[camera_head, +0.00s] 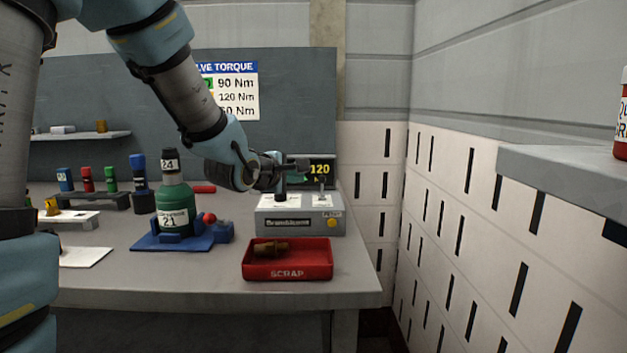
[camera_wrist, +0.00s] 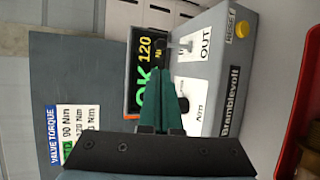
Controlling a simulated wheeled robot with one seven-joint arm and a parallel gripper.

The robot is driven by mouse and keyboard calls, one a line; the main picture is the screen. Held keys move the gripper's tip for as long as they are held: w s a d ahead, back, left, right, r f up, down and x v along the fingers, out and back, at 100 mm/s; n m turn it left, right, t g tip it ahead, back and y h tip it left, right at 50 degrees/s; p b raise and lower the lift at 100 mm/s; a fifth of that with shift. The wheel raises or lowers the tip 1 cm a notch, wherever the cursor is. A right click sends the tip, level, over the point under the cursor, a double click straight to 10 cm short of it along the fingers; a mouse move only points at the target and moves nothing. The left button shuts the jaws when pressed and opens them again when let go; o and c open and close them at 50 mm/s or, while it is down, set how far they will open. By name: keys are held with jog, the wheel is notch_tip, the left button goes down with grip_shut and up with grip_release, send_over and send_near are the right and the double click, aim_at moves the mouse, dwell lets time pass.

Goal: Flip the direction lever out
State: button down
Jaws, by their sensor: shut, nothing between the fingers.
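A grey control box (camera_head: 300,222) labelled Bramblevolt stands on the bench, and it fills the upper right of the wrist view (camera_wrist: 222,72). A small grey lever (camera_head: 321,187) stands on its right white plate. In the wrist view the lever (camera_wrist: 186,46) is beside the word OUT; its exact tilt is hard to tell. My gripper (camera_head: 302,165) is above the box, to the left of the lever. In the wrist view its green fingers (camera_wrist: 161,78) are closed together and empty, apart from the lever. They partly cover the other plate, marked Nm (camera_wrist: 189,97).
A display (camera_head: 319,170) reading 120 stands behind the box; the wrist view also shows OK on it. A yellow button (camera_head: 333,223) is on the box front. The red scrap tray (camera_head: 288,272) holds a brass part in front. A green cylinder (camera_head: 174,205) stands in a blue fixture at left.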

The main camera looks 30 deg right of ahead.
aim_at(322, 187)
jog(key=p+x, duration=0.1)
jog(key=x, duration=0.9)
jog(key=shift+a, duration=0.1)
jog(key=shift+s+f+b, duration=0.1)
jog(key=shift+f+b, duration=0.1)
jog(key=shift+b, duration=0.5)
